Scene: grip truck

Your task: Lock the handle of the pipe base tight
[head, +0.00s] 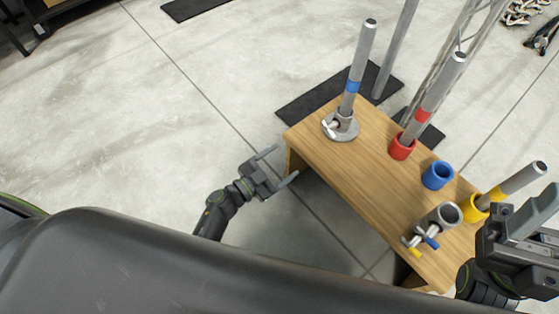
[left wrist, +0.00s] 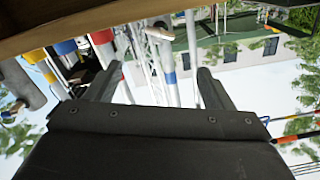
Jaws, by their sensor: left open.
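The pipe base (head: 341,129) is a round metal flange at the far left end of the wooden table. A pipe with a blue band (head: 356,75) stands upright in it. Its small handle (head: 330,126) sticks out on the left side of the base. My left gripper (head: 279,167) is open and empty, off the table's left edge and apart from the base. In the left wrist view its two fingers (left wrist: 155,85) are spread, with the banded pipes beyond them. My right gripper (head: 530,225) shows at the right edge, over the table's near right end; its jaws are unclear.
The wooden table (head: 375,165) also bears a red cup (head: 402,146) with a red-banded pipe, a blue cup (head: 437,175), a yellow cup (head: 472,207) with a pipe, and a grey pipe fitting (head: 440,217) with handles. Open floor (head: 180,100) lies left of the table.

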